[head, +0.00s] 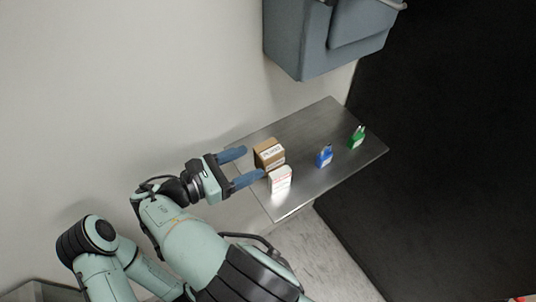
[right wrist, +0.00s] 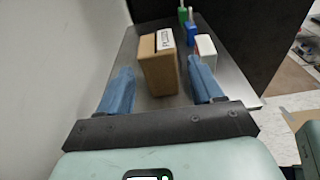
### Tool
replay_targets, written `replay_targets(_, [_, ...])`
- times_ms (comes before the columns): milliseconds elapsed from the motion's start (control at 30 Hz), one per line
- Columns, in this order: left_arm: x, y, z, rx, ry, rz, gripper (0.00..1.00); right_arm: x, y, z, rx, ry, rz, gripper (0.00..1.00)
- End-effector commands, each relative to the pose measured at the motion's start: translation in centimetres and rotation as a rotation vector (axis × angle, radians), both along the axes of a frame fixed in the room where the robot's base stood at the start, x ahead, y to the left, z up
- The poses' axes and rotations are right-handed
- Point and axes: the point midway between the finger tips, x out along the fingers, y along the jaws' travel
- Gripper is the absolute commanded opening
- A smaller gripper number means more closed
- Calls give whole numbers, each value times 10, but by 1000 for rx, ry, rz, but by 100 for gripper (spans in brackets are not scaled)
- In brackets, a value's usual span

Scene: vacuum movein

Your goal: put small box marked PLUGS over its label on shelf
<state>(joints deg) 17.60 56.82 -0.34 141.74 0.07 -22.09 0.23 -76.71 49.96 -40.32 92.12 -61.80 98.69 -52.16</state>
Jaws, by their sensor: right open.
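A small brown cardboard box (head: 266,159) stands on the grey metal shelf (head: 310,125), with a white printed label on its top; the print is too small to read surely. My right gripper (head: 254,162) is open and empty, its blue fingers pointing at the box from the left. In the right wrist view the brown box (right wrist: 158,72) stands upright between the lines of the two fingers, at or just beyond their tips; I cannot tell if they touch it. No label on the shelf surface can be made out. My left gripper is not in view.
A white box (head: 280,179) stands close beside the brown box, near one fingertip. A blue item (head: 325,156) and a green item (head: 357,138) stand farther along the shelf. A grey-blue bin (head: 315,45) is above. The shelf's far part has bare room.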

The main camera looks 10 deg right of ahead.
Motion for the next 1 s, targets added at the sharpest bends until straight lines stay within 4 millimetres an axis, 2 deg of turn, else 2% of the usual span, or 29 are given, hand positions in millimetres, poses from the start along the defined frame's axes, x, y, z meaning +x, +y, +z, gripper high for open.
replay_targets(100, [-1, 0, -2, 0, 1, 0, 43, 7, -20, -4, 1, 0, -1, 66])
replay_targets(367, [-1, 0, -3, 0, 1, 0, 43, 14, -39, -7, 2, 1, -2, 66])
replay_targets(633, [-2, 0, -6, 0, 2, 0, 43, 27, -76, -13, 2, 0, -2, 66])
replay_targets(733, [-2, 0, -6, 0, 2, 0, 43, 29, -82, -14, 2, 0, -2, 66])
replay_targets(967, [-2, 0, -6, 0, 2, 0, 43, 30, -83, -14, 2, 0, 0, 66])
replay_targets(1000, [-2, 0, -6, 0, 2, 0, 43, 30, -83, -14, 2, 0, 0, 53])
